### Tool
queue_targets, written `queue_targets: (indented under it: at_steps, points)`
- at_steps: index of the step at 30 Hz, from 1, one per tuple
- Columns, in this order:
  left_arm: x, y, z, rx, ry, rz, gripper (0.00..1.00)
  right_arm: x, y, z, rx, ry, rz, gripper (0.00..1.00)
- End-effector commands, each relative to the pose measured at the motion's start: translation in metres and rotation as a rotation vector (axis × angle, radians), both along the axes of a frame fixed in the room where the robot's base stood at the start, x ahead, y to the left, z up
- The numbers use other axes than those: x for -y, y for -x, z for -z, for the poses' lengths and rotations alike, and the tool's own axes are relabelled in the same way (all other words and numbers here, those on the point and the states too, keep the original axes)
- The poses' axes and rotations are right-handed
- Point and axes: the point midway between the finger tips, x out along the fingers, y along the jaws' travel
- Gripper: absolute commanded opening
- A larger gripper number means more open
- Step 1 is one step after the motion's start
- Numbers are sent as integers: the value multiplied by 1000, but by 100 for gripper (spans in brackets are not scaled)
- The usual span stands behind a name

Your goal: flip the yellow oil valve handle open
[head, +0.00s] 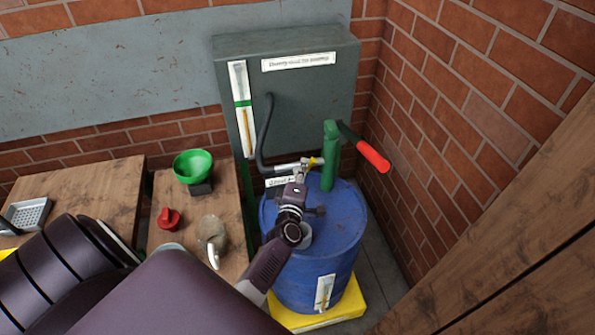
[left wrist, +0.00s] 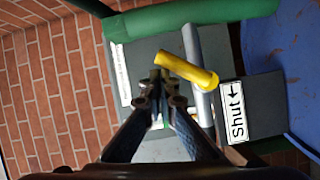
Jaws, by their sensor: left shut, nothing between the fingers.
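The yellow valve handle (head: 314,162) sits on a grey pipe beside the green pump (head: 330,155), above the blue drum (head: 318,262). In the left wrist view the yellow handle (left wrist: 188,72) lies slantwise, one end over the pipe (left wrist: 198,75) and the other towards my fingertips. My left gripper (head: 303,169) is shut and empty, right beside the handle. In the left wrist view its fingertips (left wrist: 160,86) are close to the handle's free end; I cannot tell whether they touch. A white "Shut" label with an arrow (left wrist: 238,112) is next to the pipe. My right gripper is not in view.
A grey cabinet (head: 320,95) with a gauge tube stands behind the drum. The pump's red-gripped lever (head: 372,155) sticks out right. Wooden tables at left hold a green funnel (head: 193,164) and a red object (head: 168,218). A brick wall closes the right side.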

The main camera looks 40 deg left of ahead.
Motion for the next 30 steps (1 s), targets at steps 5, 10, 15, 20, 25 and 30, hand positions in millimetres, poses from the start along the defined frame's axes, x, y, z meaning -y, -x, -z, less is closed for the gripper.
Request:
queue_targets:
  at_steps: [5,10,15,20,25,30]
  points:
    - [5,-9,2,2,1,0,0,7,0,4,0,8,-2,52]
    - [12,-16,6,1,2,0,0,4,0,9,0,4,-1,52]
    - [18,-23,10,1,2,1,0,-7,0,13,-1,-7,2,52]
    - [22,-28,13,-2,2,2,0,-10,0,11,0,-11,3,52]
    - [27,-33,16,-38,-26,-2,0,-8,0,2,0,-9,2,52]
    - [29,-36,20,-119,-98,-1,0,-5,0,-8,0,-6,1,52]
